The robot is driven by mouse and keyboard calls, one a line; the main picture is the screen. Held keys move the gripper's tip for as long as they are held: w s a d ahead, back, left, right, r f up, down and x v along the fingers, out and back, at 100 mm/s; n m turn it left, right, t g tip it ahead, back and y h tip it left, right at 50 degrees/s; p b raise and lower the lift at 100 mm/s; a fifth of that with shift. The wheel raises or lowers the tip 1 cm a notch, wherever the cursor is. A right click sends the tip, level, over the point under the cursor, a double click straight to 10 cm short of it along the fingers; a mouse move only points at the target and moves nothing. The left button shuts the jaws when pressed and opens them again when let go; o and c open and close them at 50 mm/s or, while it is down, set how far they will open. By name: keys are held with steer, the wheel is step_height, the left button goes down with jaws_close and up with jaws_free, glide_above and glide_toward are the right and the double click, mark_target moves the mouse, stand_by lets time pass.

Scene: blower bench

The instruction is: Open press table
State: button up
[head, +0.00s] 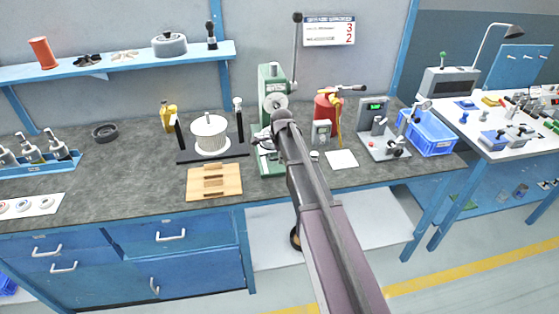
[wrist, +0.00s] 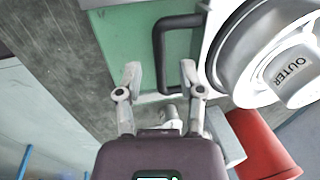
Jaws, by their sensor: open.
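The green press (head: 272,85) stands on the bench near the middle of the head view, its long lever (head: 296,50) pointing up. In the wrist view a green plate of the press (wrist: 120,45) carries a black U-shaped handle (wrist: 160,50). My gripper (wrist: 160,72) is open and empty, its two fingers apart. One bar of the handle appears between the fingertips in the picture; I cannot tell whether they touch it or how deep it lies. In the head view my arm hides the lower right of the press and most of my gripper.
A white round part marked OUTER (wrist: 296,75) is close right of the fingers. Left of the press are a wooden board (head: 214,182) and a white cylinder on a black stand (head: 209,134). A red device (head: 325,106) and a blue bin (head: 428,135) are to the right.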

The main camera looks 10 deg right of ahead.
steer(key=shift+d+f, duration=0.1)
steer(key=shift+f, duration=0.15)
steer(key=shift+c, duration=0.2)
jaws_close()
steer(key=s, duration=1.4)
steer(key=shift+s, duration=0.2)
